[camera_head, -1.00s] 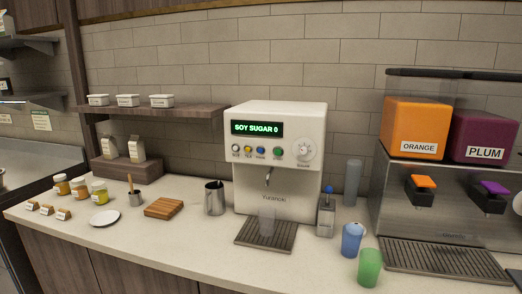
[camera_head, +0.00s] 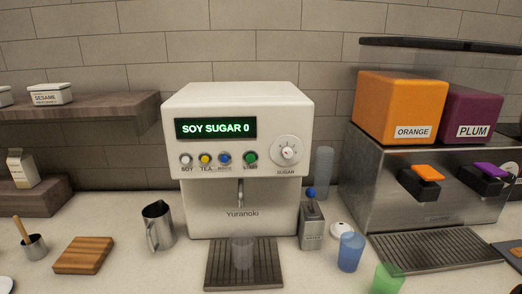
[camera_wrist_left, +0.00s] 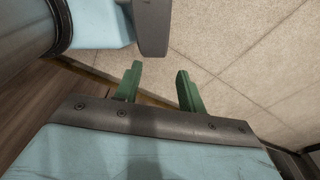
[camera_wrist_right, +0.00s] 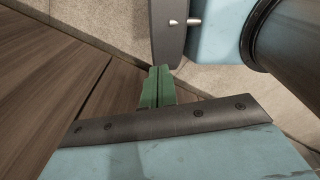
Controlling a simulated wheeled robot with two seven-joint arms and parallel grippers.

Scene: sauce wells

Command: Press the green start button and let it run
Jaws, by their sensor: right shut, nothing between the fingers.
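The white drink machine (camera_head: 270,212) stands on the counter in the head view, with a display reading "SOY SUGAR 0". The green button (camera_head: 250,158) is at the right of the button row, beside the white, yellow and blue buttons and left of the sugar dial (camera_head: 288,151). A clear cup (camera_head: 242,252) stands on the drip tray (camera_head: 214,268) under the spout. My left gripper (camera_wrist_left: 158,82) is open and empty in its wrist view. My right gripper (camera_wrist_right: 160,72) is shut with its fingers together and empty in its wrist view. Neither gripper shows in the head view.
A metal jug (camera_head: 158,226) stands left of the machine. A small metal dispenser (camera_head: 312,228), a blue cup (camera_head: 350,252) and a green cup (camera_head: 387,279) stand to its right. The juice dispenser with orange (camera_head: 395,98) and plum (camera_head: 470,108) tanks is further right.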

